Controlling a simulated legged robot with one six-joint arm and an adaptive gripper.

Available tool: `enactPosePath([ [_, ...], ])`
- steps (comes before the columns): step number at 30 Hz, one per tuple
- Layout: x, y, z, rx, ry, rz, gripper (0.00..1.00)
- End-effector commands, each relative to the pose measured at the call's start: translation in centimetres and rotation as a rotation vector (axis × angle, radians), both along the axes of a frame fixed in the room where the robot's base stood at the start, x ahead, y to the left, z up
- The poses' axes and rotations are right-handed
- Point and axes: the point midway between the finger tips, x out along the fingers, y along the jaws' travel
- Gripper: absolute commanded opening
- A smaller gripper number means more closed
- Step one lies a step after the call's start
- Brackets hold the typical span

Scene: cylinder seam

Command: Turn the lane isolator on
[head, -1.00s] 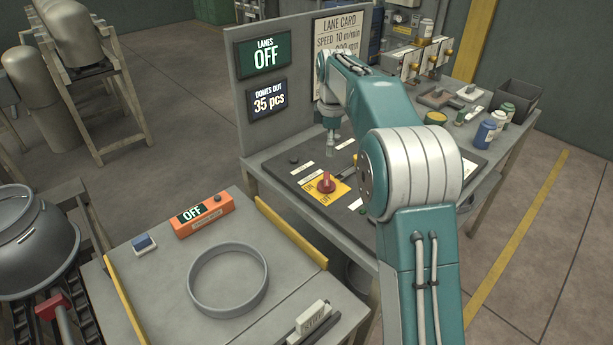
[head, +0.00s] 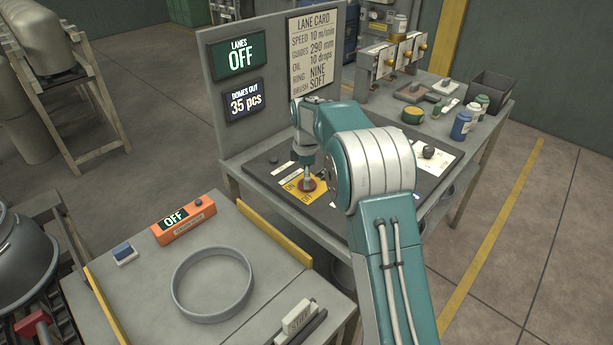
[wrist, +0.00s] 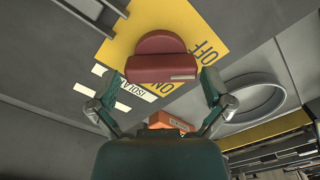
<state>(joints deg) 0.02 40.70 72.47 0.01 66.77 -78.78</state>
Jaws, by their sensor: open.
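The lane isolator is a red rotary knob (wrist: 160,58) on a yellow plate (wrist: 128,42) marked ON and OFF. In the head view the yellow plate (head: 290,190) lies on the dark panel, and the knob's red base (head: 309,186) shows under my gripper (head: 307,178). In the wrist view my gripper (wrist: 160,92) is open, its two fingers apart on either side of the knob's near part. I cannot tell whether they touch it. The lanes display (head: 240,57) reads OFF.
A lane card (head: 313,52) and a display reading 35 pcs (head: 244,101) are on the upright board. An orange box reading OFF (head: 184,220) and a grey ring (head: 212,283) sit on the front table. Bottles (head: 461,125) stand at the bench's right.

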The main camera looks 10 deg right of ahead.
Motion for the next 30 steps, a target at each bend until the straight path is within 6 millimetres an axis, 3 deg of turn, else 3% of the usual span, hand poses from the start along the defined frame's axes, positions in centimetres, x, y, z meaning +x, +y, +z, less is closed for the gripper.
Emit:
enactPosePath([
  [6,0.0,0.02,-0.05,0.0,0.0,0.0,1.0],
  [10,0.01,0.03,-0.04,0.0,0.0,0.0,0.42],
  [21,0.1,0.04,-0.09,0.0,-0.001,-0.025,0.41],
  [30,0.15,0.04,-0.14,-0.001,-0.002,-0.189,0.41],
])
